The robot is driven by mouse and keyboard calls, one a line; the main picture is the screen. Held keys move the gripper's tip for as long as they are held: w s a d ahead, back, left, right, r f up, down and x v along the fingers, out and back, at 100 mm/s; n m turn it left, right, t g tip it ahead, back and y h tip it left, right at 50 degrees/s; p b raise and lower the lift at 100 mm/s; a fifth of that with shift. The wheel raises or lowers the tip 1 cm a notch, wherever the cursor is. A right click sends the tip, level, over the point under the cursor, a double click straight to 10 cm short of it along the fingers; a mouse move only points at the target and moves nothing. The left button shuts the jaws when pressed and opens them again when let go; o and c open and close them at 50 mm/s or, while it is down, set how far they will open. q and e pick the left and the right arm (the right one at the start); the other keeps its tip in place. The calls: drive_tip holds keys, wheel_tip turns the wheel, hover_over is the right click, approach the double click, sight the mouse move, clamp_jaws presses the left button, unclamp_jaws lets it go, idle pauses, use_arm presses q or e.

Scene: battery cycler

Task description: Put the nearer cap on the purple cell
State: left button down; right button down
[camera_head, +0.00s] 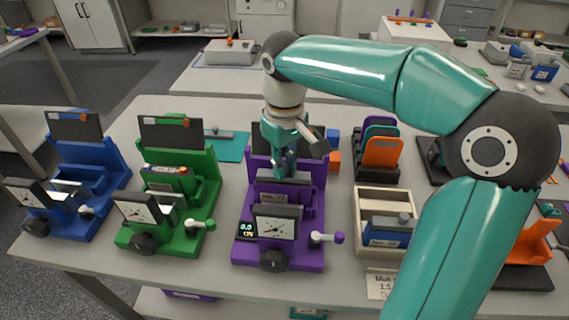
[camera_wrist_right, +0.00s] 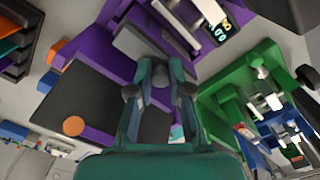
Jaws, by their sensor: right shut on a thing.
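The purple cell (camera_head: 300,200) stands on the table below my right gripper, with a dial and dark back panel. It also shows in the wrist view (camera_wrist_right: 97,47). My right gripper (camera_head: 284,172) points down over its middle, in front of the back panel. In the wrist view, the fingers (camera_wrist_right: 160,88) are shut on a small grey knobbed piece, seemingly a cap (camera_wrist_right: 160,72). It lies over a dark grey plate of the cell; I cannot tell whether they touch. Another grey piece, possibly a cap (camera_head: 219,134), lies on the teal mat (camera_head: 236,152). My left gripper is not in view.
The green cell (camera_head: 205,190) and blue cell (camera_head: 108,172) stand to the left. A wooden tray (camera_head: 372,195) with a blue block stands to the right, below a rack of coloured plates (camera_head: 381,152). An orange block (camera_head: 334,161) lies close beside the purple cell.

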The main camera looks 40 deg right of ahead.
idle(0.4)
drive_tip(key=c, duration=0.5)
unclamp_jaws()
drive_tip(key=shift+c, duration=0.2)
drive_tip(key=shift+r, duration=0.1)
drive_tip(key=shift+r+p, duration=3.3)
drive_tip(key=shift+r, duration=0.1)
clamp_jaws()
drive_tip(key=shift+f, duration=0.3)
